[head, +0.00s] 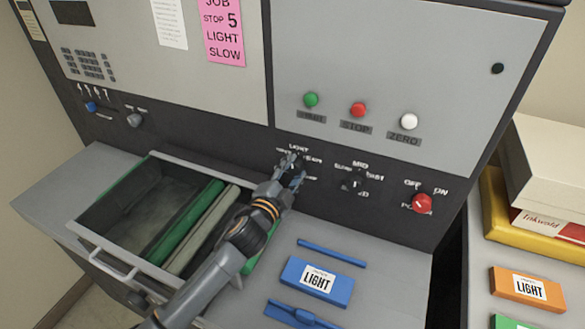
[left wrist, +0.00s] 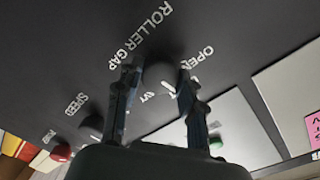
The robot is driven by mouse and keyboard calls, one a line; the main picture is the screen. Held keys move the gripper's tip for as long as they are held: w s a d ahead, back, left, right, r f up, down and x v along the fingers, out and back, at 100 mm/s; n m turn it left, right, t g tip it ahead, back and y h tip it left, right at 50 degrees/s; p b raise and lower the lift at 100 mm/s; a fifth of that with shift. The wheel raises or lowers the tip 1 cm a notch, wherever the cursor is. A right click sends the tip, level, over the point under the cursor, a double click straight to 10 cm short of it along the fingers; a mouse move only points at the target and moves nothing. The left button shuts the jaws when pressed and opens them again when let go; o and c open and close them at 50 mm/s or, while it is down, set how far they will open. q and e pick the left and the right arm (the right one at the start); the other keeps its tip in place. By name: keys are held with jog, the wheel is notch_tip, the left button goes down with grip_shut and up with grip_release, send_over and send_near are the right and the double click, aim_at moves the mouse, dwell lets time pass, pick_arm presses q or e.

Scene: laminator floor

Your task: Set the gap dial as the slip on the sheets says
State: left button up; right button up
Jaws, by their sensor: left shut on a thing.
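The gap dial is a dark knob on the black panel strip. It shows in the left wrist view (left wrist: 163,75) under the words ROLLER GAP, with OPEN to one side and a white mark near its edge. My left gripper (head: 292,168) has its fingers on either side of the knob and is shut on it; the fingers (left wrist: 157,82) also show in the left wrist view. In the head view they largely hide the dial and its labels, though LIGHT is readable above. A pink slip (head: 223,30) on the upper panel reads JOB, STOP 5, LIGHT, SLOW. My right gripper is not in view.
A speed dial (head: 352,184) and a red power knob (head: 422,203) are to the right. Green (head: 311,99), red (head: 358,109) and white (head: 408,121) buttons sit above.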

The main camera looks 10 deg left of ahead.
pick_arm(q)
jog(key=shift+m, duration=0.8)
jog(key=o, duration=1.2)
jog(key=v, duration=1.2)
jog(key=shift+f, duration=0.1)
